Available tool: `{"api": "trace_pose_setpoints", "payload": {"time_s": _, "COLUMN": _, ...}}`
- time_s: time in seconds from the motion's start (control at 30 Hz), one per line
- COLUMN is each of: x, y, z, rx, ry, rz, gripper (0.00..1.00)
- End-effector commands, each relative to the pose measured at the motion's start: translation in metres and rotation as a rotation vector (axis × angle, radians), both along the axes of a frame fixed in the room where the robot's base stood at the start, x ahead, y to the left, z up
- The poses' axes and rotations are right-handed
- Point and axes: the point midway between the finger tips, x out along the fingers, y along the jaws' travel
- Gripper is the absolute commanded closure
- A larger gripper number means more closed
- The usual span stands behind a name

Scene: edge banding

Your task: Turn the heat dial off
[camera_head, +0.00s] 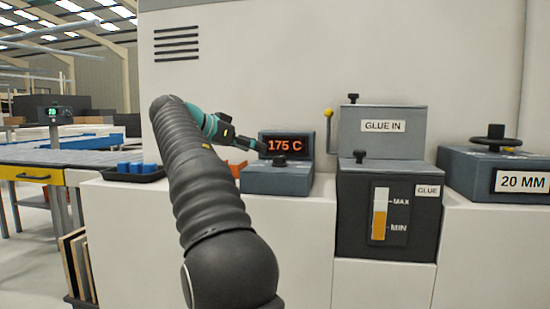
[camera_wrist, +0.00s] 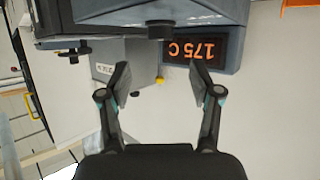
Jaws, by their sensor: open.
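The heat unit is a blue-grey box (camera_head: 275,179) on the white machine. Its display (camera_head: 285,145) reads 175 C in orange. My gripper (camera_head: 252,144) is just left of the display in the head view. In the wrist view, which is upside down, my gripper (camera_wrist: 161,76) is open and empty. The dial (camera_wrist: 160,29) shows beyond the gap between the fingertips, apart from them. The display (camera_wrist: 204,48) is beyond the right finger. The dial's pointer setting cannot be read.
A handwheel unit (camera_head: 495,165) is at far right. A black tray (camera_head: 134,175) with blue blocks is at left.

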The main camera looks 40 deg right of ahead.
Motion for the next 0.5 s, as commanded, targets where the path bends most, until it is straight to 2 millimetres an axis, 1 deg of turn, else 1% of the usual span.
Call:
{"api": "trace_pose_setpoints", "payload": {"time_s": 0.03, "x": -0.001, "y": -0.01, "z": -0.004, "rx": 0.001, "ry": 0.001, "rz": -0.003, "gripper": 0.36}}
{"api": "trace_pose_setpoints", "payload": {"time_s": 0.1, "x": -0.001, "y": -0.022, "z": -0.01, "rx": 0.002, "ry": 0.002, "rz": -0.003, "gripper": 0.36}}
{"api": "trace_pose_setpoints", "payload": {"time_s": 0.3, "x": 0.0, "y": -0.055, "z": -0.023, "rx": 0.002, "ry": 0.002, "rz": -0.002, "gripper": 0.36}}
{"api": "trace_pose_setpoints", "payload": {"time_s": 0.5, "x": 0.001, "y": -0.076, "z": -0.032, "rx": 0.002, "ry": 0.001, "rz": 0.0, "gripper": 0.36}}
